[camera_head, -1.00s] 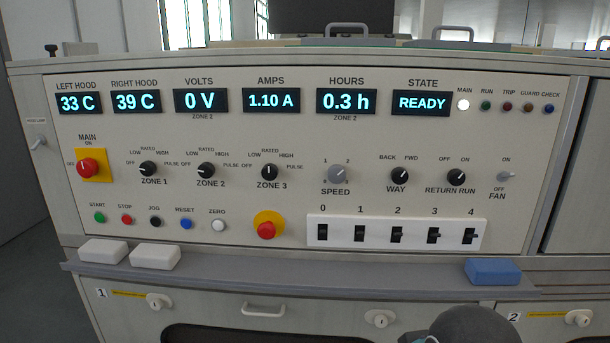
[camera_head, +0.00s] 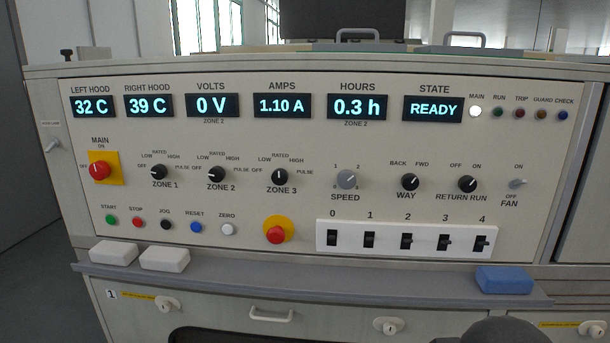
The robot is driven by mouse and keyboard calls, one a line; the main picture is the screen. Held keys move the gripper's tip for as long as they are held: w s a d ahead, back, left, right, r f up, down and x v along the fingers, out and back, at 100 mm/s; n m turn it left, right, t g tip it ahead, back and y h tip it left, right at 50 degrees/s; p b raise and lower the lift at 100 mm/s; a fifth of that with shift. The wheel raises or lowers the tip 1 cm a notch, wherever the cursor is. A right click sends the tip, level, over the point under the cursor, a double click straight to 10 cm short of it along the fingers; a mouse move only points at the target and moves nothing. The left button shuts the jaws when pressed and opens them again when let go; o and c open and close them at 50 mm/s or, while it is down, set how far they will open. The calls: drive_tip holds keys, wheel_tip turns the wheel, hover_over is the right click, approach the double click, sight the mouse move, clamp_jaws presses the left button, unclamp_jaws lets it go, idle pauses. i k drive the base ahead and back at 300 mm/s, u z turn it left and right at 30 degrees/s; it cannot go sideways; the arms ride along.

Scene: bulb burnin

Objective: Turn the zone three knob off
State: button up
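The zone three knob (camera_head: 280,177) is a black round knob with a white pointer line, on the upright control panel (camera_head: 310,140). Its pointer stands about straight up, towards RATED; OFF is printed to its left. The zone two knob (camera_head: 216,175) and zone one knob (camera_head: 158,172) are to its left, their pointers turned left towards OFF. The amps display (camera_head: 282,106) above reads 1.10 A and the state display (camera_head: 433,108) reads READY. My gripper is not in view.
A dark rounded shape (camera_head: 502,331), seemingly part of my arm, shows at the bottom right. A grey ledge (camera_head: 330,283) below the panel holds two white blocks (camera_head: 165,259) and a blue block (camera_head: 503,280). A red button (camera_head: 275,235) is below zone three. The panel front is unobstructed.

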sight(280, 177)
drive_tip(key=u, duration=2.85)
drive_tip(key=k, duration=0.45)
drive_tip(key=z, duration=0.75)
